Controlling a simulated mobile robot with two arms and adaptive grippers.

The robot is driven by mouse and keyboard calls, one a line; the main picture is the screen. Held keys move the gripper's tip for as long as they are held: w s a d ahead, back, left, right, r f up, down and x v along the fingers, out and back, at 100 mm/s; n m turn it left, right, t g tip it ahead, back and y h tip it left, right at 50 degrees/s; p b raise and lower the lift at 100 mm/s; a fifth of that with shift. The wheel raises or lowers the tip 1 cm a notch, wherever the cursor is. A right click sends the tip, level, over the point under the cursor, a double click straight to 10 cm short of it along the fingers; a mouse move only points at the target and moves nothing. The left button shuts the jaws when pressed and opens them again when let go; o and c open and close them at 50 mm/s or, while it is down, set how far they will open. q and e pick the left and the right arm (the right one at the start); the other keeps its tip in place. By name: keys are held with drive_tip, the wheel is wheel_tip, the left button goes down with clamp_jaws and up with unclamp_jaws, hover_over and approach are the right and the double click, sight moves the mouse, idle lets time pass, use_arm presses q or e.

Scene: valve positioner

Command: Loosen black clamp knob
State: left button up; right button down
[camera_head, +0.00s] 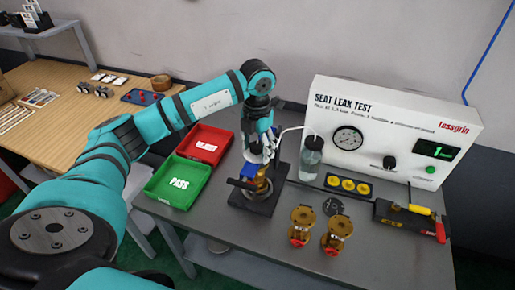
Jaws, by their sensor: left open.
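My left gripper (262,152) points down over the clamp fixture (257,197) on the grey bench, open. Its fingers are right above or around the top of the fixture; I cannot tell whether they touch it. The fixture has a dark base, a brass valve body (263,184) and a blue part (249,171). A dark bar-like part (240,184) sticks out to its left. The black clamp knob cannot be made out clearly; the gripper covers part of the fixture's top. My right gripper is out of view.
A clear bottle (311,158) with a tube stands close right of the gripper, before the seat leak test panel (395,130). Green PASS (150,194) and red (182,155) trays lie left. Two brass valves (300,222) (337,232) stand at the front right.

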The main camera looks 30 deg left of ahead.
use_arm(q)
drive_tip(key=m+b, duration=0.1)
drive_tip(key=m, duration=0.4)
drive_tip(key=shift+f, duration=0.1)
drive_tip(key=m+b, duration=0.1)
drive_tip(key=m, duration=0.2)
drive_tip(key=shift+m, duration=0.3)
drive_tip(key=shift+c, duration=0.2)
clamp_jaws()
